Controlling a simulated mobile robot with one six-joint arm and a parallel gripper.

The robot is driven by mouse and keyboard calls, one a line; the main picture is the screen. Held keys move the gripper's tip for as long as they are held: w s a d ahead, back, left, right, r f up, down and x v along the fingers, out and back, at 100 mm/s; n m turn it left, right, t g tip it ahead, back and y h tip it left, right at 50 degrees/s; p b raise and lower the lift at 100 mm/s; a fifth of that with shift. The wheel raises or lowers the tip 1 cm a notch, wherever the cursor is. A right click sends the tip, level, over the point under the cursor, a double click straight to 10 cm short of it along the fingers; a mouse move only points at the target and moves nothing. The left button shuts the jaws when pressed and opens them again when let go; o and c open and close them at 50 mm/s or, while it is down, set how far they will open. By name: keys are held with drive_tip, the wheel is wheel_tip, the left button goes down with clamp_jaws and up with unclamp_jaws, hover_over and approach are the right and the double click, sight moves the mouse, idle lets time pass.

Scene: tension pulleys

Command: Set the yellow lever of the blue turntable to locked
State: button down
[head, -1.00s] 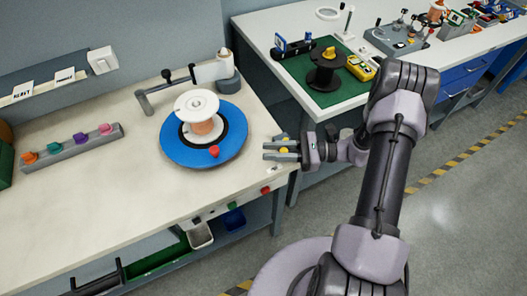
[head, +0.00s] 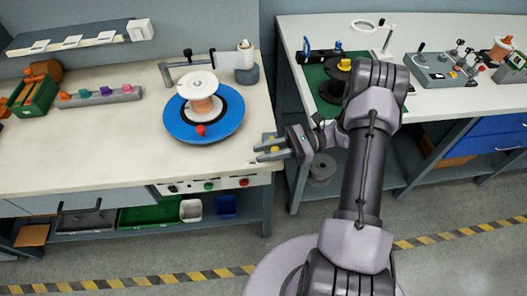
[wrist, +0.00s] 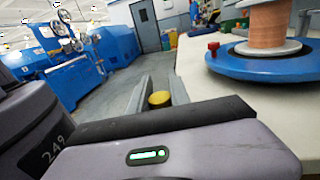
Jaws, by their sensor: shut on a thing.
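The blue turntable (head: 233,122) lies on the pale workbench, with a red knob (head: 200,131) at its front rim. It also shows at the right of the wrist view (wrist: 265,66). A white spool with copper winding (head: 203,104) stands upright on it. The yellow lever's round knob (head: 274,149) is between the fingers of my gripper (head: 268,147), right of the turntable at the bench's right edge. In the wrist view, the yellow knob (wrist: 160,98) shows between the two grey fingers, which are shut on it. The lever's arm and pivot are hidden.
A grey bar with coloured knobs (head: 98,97) lies left on the bench. A crank arm (head: 188,70) and a grey post (head: 245,70) stand behind the turntable. Another bench with a green mat (head: 314,78) stands to the right. Bench front holds buttons (head: 209,185).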

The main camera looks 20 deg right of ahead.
idle(0.4)
drive_tip(key=c, duration=1.2)
unclamp_jaws()
drive_tip(key=shift+r, duration=0.1)
drive_tip(key=s+a+r+p, duration=0.1)
drive_tip(key=s+r+p, duration=0.1)
drive_tip(key=s, duration=0.6)
drive_tip(key=s+a+r+p, duration=0.1)
drive_tip(key=s+p, duration=0.3)
drive_tip(key=s, duration=0.4)
drive_tip(key=shift+r, duration=0.9)
